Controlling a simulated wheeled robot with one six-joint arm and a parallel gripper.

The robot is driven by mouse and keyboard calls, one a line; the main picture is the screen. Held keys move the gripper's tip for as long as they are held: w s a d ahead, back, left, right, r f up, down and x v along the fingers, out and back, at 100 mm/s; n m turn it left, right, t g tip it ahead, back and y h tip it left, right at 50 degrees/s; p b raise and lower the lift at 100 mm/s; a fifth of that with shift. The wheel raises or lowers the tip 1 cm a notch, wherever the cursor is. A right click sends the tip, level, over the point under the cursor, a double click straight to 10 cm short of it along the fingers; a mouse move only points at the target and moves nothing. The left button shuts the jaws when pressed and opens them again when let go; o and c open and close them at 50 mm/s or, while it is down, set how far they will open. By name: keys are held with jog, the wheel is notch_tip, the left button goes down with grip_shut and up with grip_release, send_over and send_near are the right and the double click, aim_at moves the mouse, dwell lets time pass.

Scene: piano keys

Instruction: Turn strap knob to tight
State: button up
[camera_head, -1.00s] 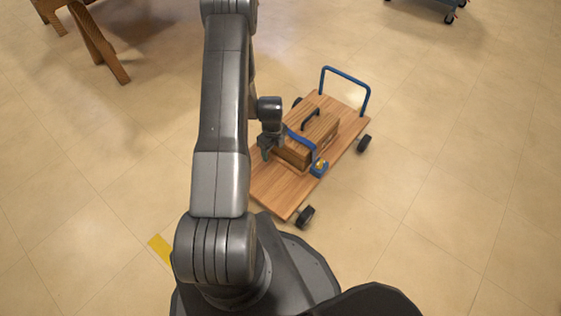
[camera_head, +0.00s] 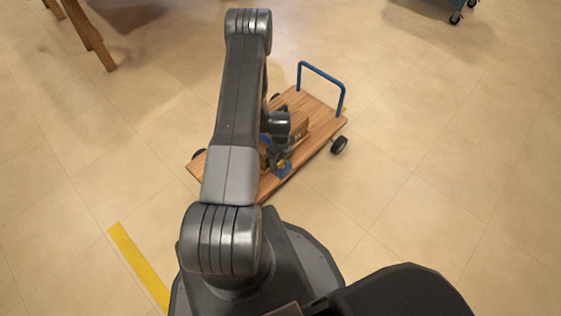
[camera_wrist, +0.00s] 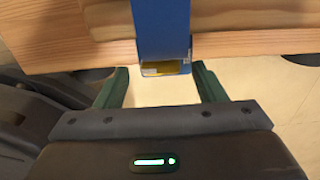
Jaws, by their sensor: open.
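The yellow strap knob (camera_head: 283,164) sits on a blue bracket at the near side of the wooden cart, just below my gripper (camera_head: 276,152) in the head view. In the wrist view the wide blue strap (camera_wrist: 163,28) runs down over the wood, with a yellow part (camera_wrist: 164,68) at its lower end. My gripper (camera_wrist: 160,72) has its green fingers spread, one to each side of the strap's end, with nothing held. The knob's setting cannot be read. My arm hides much of the wooden case (camera_head: 299,132).
The flat cart (camera_head: 318,112) has wheels and a blue push handle (camera_head: 322,72) at its far end. A wooden trestle (camera_head: 90,38) stands at the upper left and a blue wheeled thing (camera_head: 440,8) at the upper right. The floor right of the cart is clear.

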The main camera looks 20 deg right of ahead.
jog(key=shift+f, duration=0.7)
jog(key=c, duration=1)
